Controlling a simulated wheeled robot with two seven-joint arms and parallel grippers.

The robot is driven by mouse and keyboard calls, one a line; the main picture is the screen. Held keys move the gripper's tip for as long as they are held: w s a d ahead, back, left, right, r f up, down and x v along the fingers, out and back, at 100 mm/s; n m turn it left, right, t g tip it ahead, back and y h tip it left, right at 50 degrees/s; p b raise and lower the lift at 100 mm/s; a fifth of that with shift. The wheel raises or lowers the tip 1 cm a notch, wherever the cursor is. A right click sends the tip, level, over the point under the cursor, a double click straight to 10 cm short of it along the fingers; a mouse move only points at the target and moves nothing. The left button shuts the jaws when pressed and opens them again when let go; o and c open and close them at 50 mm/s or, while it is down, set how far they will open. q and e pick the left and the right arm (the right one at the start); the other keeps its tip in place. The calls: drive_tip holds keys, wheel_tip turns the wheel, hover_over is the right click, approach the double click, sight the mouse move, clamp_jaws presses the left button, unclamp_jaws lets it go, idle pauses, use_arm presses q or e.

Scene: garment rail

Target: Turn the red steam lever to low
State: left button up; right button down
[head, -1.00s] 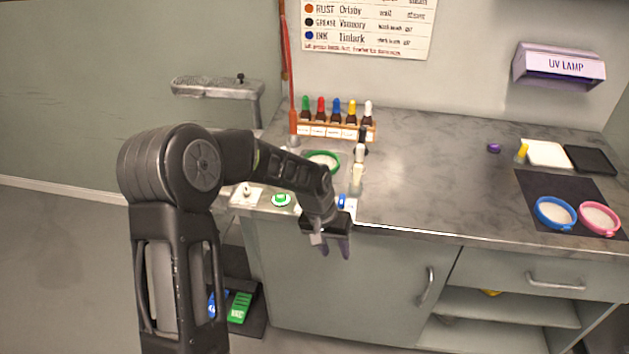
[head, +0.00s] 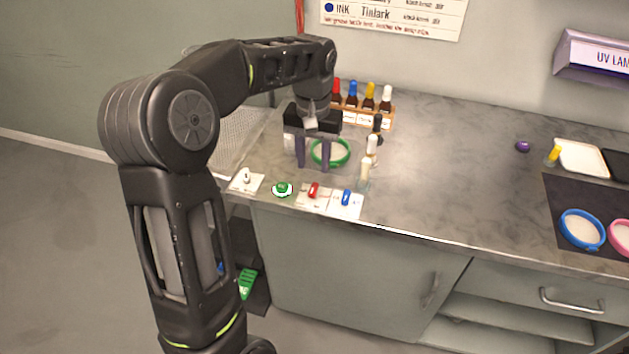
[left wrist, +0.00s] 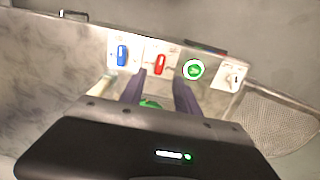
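The red steam lever (head: 313,190) sits on a small white plate at the counter's front edge, between a green button (head: 282,189) and a blue lever (head: 346,197). In the left wrist view the red lever (left wrist: 160,64) lies just beyond the fingertips, pointing roughly across the counter edge. My left gripper (head: 314,166) is open, its two purple fingers pointing down above the counter, behind the red lever and in front of a green-rimmed dish (head: 343,153). In the left wrist view the gripper (left wrist: 159,80) has nothing between its fingers. My right gripper is out of view.
A white plate with a small switch (head: 246,181) is left of the green button. Small bottles (head: 365,172) stand right of the dish. A rack of dropper bottles (head: 378,112) is behind. The counter's middle is clear.

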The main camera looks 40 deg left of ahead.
sight(313, 187)
use_arm(q)
wheel_tip(313, 187, down, 8)
drive_tip(key=shift+r+p, duration=0.2)
drive_tip(key=shift+p, duration=0.2)
drive_tip(key=shift+c, duration=0.2)
clamp_jaws()
